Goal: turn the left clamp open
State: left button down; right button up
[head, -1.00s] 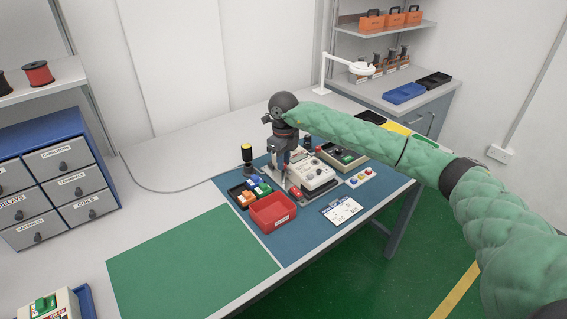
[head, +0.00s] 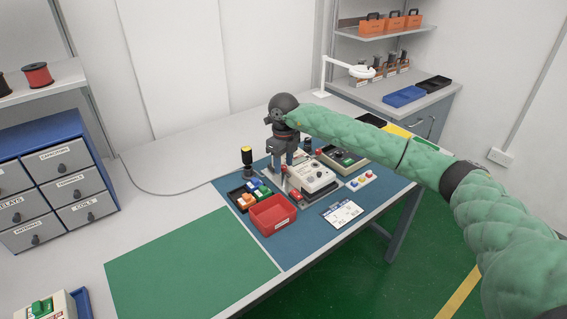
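A white meter (head: 314,178) with a dial and knobs sits on a pale base on the blue mat (head: 318,228). A small red-tipped lever (head: 296,194), which looks like the left clamp, is at the meter's left front side. Its base is partly hidden, and I cannot tell its exact turn. Another dark post with a red part (head: 307,145) stands behind the meter. My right gripper (head: 283,164) points down just above and left of the meter, its two fingers apart. I cannot tell whether it touches the clamp. My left gripper is not in view.
A white card (head: 341,212) lies at right. The green mat (head: 190,268) is clear.

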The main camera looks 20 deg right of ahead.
aim_at(283, 166)
jog(key=shift+r, duration=0.1)
notch_tip(283, 166, up, 6)
jog(key=shift+r+b, duration=0.2)
jog(key=shift+b, duration=0.7)
jog(key=shift+r, duration=0.6)
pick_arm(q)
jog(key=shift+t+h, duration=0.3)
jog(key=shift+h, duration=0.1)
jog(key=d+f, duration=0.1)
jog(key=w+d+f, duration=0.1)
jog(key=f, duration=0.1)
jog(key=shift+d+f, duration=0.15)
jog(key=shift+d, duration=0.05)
